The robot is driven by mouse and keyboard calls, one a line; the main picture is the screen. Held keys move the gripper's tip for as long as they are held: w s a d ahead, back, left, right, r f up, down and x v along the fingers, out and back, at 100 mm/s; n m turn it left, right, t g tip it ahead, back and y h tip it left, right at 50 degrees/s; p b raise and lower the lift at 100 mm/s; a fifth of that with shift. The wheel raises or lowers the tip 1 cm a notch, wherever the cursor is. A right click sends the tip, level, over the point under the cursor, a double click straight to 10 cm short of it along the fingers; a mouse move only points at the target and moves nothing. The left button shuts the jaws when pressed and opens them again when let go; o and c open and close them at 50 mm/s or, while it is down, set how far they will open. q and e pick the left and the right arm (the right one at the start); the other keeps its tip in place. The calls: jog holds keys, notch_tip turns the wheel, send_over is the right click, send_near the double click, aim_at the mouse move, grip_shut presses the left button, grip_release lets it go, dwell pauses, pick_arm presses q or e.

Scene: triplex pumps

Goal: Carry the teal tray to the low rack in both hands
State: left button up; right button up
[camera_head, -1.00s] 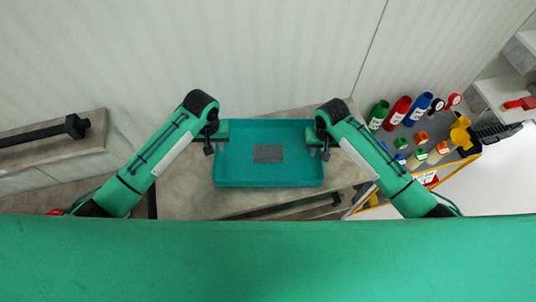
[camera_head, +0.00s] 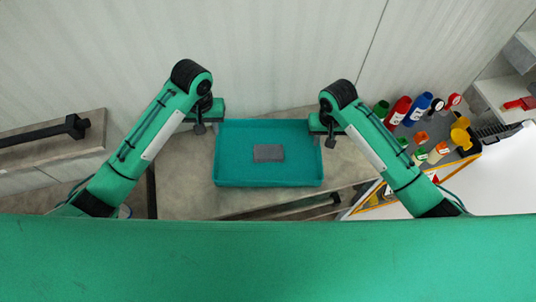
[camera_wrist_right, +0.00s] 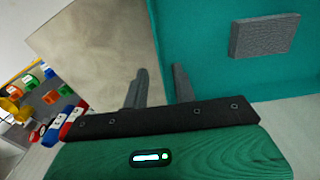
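The teal tray (camera_head: 235,178) rests on a grey-brown worktop, with a flat grey block (camera_head: 268,153) inside it. My left gripper (camera_head: 200,128) is just outside the tray's left wall, apart from it; whether its fingers are spread is too small to tell. My right gripper (camera_head: 328,141) is at the tray's right wall. In the right wrist view its fingers (camera_wrist_right: 160,88) are spread, one on each side of the line of the tray's wall (camera_wrist_right: 215,80), with gaps visible. The grey block also shows there (camera_wrist_right: 265,36). The low rack cannot be identified.
Worktop (camera_head: 185,190) is bare left of the tray. A board at right holds coloured bottles (camera_head: 398,112) and small blocks (camera_head: 421,137). A panelled wall (camera_head: 270,60) stands behind.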

notch_tip(320, 180, up, 5)
dwell(0.8)
